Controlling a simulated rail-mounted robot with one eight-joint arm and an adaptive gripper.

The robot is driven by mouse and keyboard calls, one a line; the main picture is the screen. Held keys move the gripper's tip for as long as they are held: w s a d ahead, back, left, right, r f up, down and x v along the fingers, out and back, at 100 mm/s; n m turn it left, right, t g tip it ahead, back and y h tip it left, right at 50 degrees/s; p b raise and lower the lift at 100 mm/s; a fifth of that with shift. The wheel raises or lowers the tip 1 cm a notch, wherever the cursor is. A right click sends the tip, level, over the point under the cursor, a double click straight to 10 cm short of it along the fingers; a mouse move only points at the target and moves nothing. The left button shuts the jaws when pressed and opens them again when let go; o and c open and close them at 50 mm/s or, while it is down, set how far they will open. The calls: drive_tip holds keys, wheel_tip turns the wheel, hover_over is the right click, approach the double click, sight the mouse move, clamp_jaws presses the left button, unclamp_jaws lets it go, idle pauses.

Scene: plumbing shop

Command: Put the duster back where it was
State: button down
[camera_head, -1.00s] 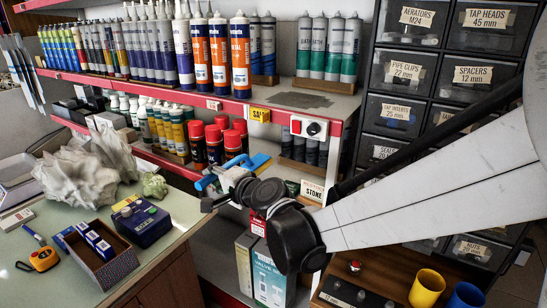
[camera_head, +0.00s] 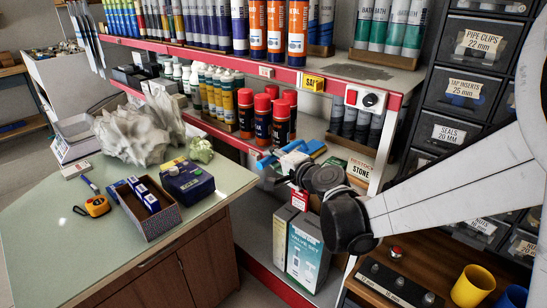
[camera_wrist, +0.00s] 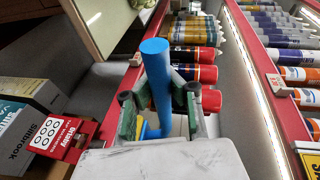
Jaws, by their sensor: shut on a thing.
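My gripper (camera_head: 285,165) is at the lower shelf in the head view, in front of the red-capped cans. In the wrist view, my gripper (camera_wrist: 160,100) is shut on a smooth blue rod (camera_wrist: 158,65), which looks like the handle of the duster. The rod points away from the wrist, past the fingertips. In the head view, blue parts (camera_head: 291,147) show just beyond the fingers. A duster head cannot be made out. A small yellow part shows by the fingers in the wrist view. I cannot tell whether the rod touches the shelf.
Red-capped cans (camera_head: 263,120) stand close beside my gripper. Valve-set boxes (camera_head: 306,252) stand below. A dark patch (camera_head: 360,72) lies on bare upper-shelf surface. The counter (camera_head: 60,250) holds a crumpled whitish mass (camera_head: 135,133), a box of small packets and a tape measure.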

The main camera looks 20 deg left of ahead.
drive_tip(key=shift+f, duration=0.15)
drive_tip(key=c, duration=1.9)
unclamp_jaws()
drive_tip(key=shift+d+r, duration=0.1)
drive_tip(key=shift+r, duration=0.1)
drive_tip(key=s+d+n+g+h, duration=0.1)
drive_tip(key=s+d+h, duration=0.3)
drive_tip(key=s+d, duration=0.5)
drive_tip(key=s+d+r+n+g+h+p, duration=0.1)
drive_tip(key=s+d+n+h, duration=0.2)
drive_tip(key=s+d, duration=0.6)
drive_tip(key=s+d+r+n+g+h+p, duration=0.1)
drive_tip(key=s+d+h, duration=0.4)
drive_tip(key=d, duration=1.7)
drive_tip(key=shift+s+d+r+n, duration=0.15)
drive_tip(key=shift+s+n, duration=0.25)
drive_tip(key=shift+s, duration=0.8)
drive_tip(key=shift+s+d+r+n, duration=0.15)
drive_tip(key=shift+s+n, duration=0.25)
drive_tip(key=shift+s, duration=0.8)
